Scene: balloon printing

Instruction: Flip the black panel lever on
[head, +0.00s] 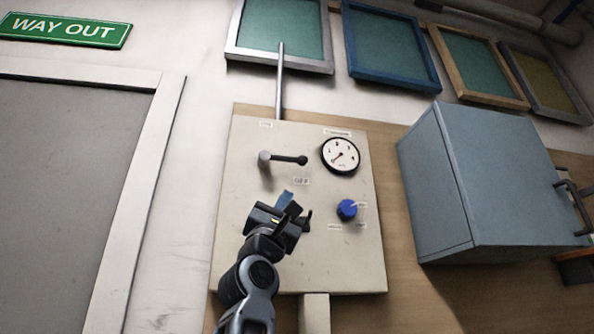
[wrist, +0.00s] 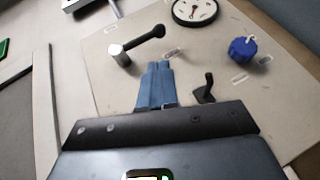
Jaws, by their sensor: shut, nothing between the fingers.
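The black panel lever (head: 284,159) is on the upper left of the beige panel (head: 320,255). Its arm points right from a grey pivot, ending in a round black knob above the OFF label (head: 301,181). In the wrist view the lever (wrist: 140,45) shows whole, just beyond the fingertips. My gripper (head: 286,196) is in front of the panel, below the lever and apart from it. Its blue fingers are together and empty in the wrist view (wrist: 158,65).
A small black hook-shaped part (wrist: 206,90) is right of the fingers. A round gauge (head: 341,155) and a blue knob (head: 347,210) are on the panel's right. A grey-blue cabinet (head: 480,185) juts out at right. A door (head: 70,210) is at left.

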